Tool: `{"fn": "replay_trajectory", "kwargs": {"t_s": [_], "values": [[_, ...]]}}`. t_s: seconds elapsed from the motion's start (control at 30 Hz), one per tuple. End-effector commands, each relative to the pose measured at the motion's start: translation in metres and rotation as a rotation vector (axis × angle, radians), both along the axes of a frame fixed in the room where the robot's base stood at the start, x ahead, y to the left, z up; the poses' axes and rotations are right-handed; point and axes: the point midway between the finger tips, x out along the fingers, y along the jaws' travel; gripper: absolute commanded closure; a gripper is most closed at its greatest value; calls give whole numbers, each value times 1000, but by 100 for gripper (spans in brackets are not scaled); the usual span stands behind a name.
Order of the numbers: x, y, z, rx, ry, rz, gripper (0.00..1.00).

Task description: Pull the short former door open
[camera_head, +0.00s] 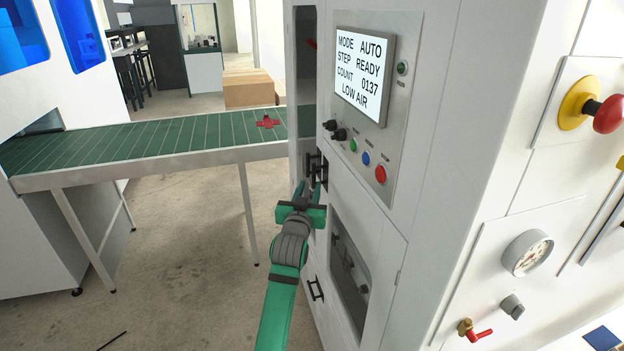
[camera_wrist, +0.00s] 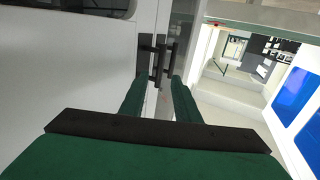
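The white former has a low door with a dark window (camera_head: 368,222) below its control panel; it looks closed. Two black bar handles stand close together by the door's upper left edge in the head view. In the wrist view one is the left handle (camera_wrist: 144,56) and the other the right handle (camera_wrist: 169,62). I cannot tell for certain which belongs to the short door. My gripper (camera_head: 316,190) is just below these handles in the head view. In the wrist view its fingers (camera_wrist: 161,80) are apart, with the handles just beyond the tips; contact is unclear.
Another black handle (camera_head: 316,289) sits lower on the former. A green conveyor (camera_head: 170,138) meets the former at the left, with a red piece (camera_head: 268,122) on it. The panel has a screen (camera_head: 363,70) and buttons. Bare floor lies below the conveyor.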

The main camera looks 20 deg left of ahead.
Motion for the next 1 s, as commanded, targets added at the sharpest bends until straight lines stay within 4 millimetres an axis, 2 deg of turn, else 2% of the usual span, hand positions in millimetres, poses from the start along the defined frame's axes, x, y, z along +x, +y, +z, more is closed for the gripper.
{"fn": "replay_trajectory", "kwargs": {"t_s": [0.03, 0.2, 0.4, 0.83, 0.93, 0.97, 1.0], "values": [[10, 1, 1, 1, 0, -1, 71], [36, 6, 1, 0, 0, 0, 71], [56, 9, 0, 0, -1, 1, 71], [62, 12, 0, -1, -1, 3, 71], [62, 12, 0, -1, -1, 3, 95], [62, 12, 0, -1, -1, 3, 100], [62, 12, 0, -1, -1, 3, 100]]}}
